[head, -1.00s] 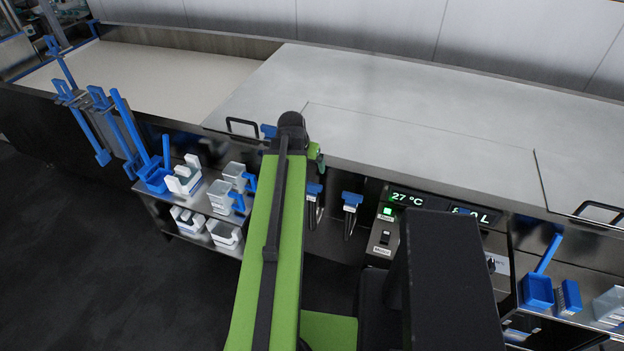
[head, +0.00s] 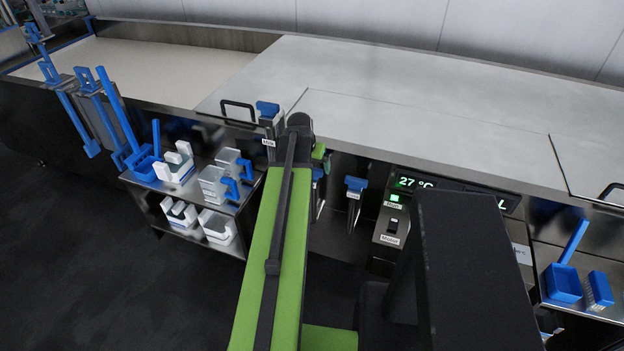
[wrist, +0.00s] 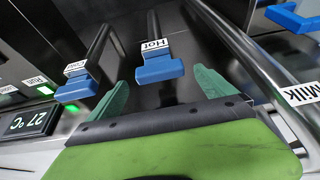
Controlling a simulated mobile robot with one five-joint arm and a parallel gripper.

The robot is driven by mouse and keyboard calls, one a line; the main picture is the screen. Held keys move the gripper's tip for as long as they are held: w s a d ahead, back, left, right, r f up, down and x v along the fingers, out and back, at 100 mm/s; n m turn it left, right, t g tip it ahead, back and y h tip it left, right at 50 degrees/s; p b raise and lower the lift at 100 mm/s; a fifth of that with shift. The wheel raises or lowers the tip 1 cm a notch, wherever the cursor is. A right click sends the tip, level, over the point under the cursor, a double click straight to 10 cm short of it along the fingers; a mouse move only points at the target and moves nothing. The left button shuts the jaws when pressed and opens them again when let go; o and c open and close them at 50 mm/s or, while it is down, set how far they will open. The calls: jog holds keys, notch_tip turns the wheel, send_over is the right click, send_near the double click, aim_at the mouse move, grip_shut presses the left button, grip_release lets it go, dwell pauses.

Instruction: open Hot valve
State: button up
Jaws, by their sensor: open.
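The Hot valve has a blue handle (wrist: 160,68) on a dark pipe with a white "HOT" label. In the wrist view it shows between the two teal fingers of my gripper (wrist: 160,80). My gripper is open and not closed on it; I cannot tell whether a finger touches it. In the head view the Hot valve (head: 317,174) is partly hidden behind my green arm, and my gripper is mostly hidden there. The Cold valve (wrist: 76,89) is just left of the left finger in the wrist view; in the head view it (head: 356,184) stands right of the Hot valve.
The Milk valve (head: 267,109) is left of my arm, its label beside a metal bar in the wrist view. A control panel (head: 392,225) with a 27 °C display is to the right. Shelves of moulds (head: 215,185) stand left. The counter top (head: 420,90) is clear.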

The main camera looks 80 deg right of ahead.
jog(key=shift+b+x, duration=0.45)
jog(key=shift+x, duration=0.7)
jog(key=shift+r, duration=0.1)
jog(key=shift+c, duration=0.2)
jog(key=shift+a, duration=0.1)
jog(key=c, duration=1.3)
jog(key=shift+c, duration=0.2)
